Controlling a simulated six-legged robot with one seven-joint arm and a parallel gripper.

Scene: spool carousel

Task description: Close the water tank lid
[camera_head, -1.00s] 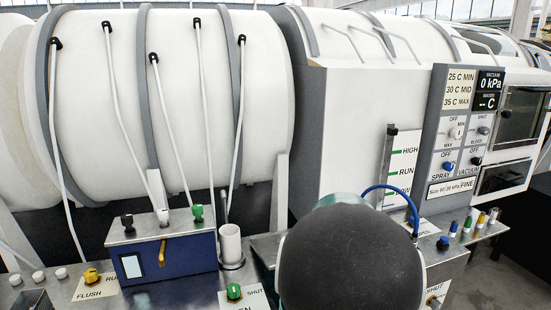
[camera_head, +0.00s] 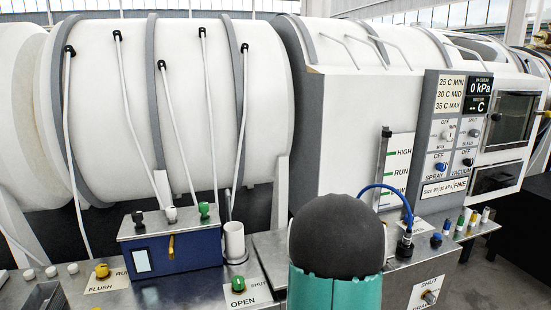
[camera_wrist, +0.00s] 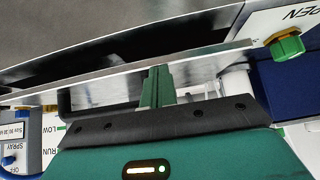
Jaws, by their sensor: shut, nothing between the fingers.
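The water tank lid is not clear in the head view, where my arm covers the area below the level gauge (camera_head: 398,160). In the wrist view a thin, bright metal plate edge (camera_wrist: 220,54) runs across the picture, with a dark gap behind it; I cannot tell for sure whether this is the lid. My gripper (camera_wrist: 156,88) is shut and empty, its green fingers close to the plate edge. Contact cannot be told. The fingers are hidden in the head view.
A green valve knob (camera_head: 238,284) marked open and shut sits left of my arm; it also shows in the wrist view (camera_wrist: 286,46). A blue box (camera_head: 170,250) and a white cup (camera_head: 234,241) stand behind it. A blue hose (camera_head: 385,188) curves down beside my arm.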

